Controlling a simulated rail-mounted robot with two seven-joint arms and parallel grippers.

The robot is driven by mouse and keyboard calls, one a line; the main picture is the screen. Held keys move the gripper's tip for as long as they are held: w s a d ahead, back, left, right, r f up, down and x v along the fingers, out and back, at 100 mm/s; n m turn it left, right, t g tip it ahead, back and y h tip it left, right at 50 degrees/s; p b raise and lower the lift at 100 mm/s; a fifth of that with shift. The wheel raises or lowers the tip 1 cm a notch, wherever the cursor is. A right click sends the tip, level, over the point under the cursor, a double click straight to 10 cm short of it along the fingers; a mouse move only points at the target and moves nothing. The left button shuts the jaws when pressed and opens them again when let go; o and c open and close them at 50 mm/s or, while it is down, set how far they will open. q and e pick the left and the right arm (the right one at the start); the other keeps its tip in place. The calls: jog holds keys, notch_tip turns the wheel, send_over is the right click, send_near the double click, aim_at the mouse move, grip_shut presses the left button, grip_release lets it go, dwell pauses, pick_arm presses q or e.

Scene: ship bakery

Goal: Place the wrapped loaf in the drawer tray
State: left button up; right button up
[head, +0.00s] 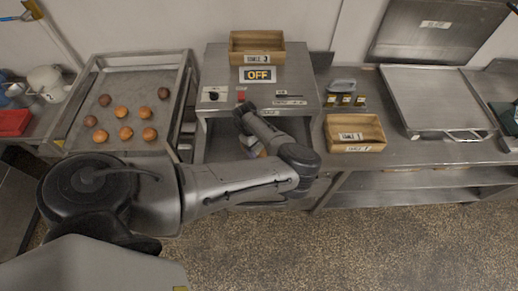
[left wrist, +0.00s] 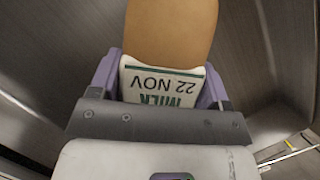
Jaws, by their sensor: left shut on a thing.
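The wrapped loaf (left wrist: 170,30) is a smooth brown loaf with a white paper band (left wrist: 165,85) printed MILK and 22 NOV. In the left wrist view my left gripper (left wrist: 160,78) is shut on it, with a purple finger on each side of the band. In the head view my left arm reaches in at the front of the steel cabinet in the middle. A small orange-brown patch (head: 263,153) shows beside the wrist, probably the loaf; my fingers are hidden there. Below the cabinet top is a grey metal recess or drawer (head: 222,146), partly covered by my arm. My right gripper is not in view.
The cabinet top (head: 222,75) carries an OFF sign (head: 258,74) and a wooden crate (head: 257,48). A tray of several buns (head: 125,116) stands left. Another wooden crate (head: 354,132) and a lidded steel unit (head: 435,97) stand right. The floor in front is clear.

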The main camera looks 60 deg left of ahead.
pick_arm(q)
jog(key=shift+f, duration=0.5)
jog(key=shift+f, duration=0.1)
jog(key=o, duration=1)
jog(key=shift+r, duration=0.2)
jog(key=v, duration=1.1)
jog(key=shift+a+r, duration=0.15)
jog(key=shift+r, duration=0.25)
jog(key=shift+s, duration=0.1)
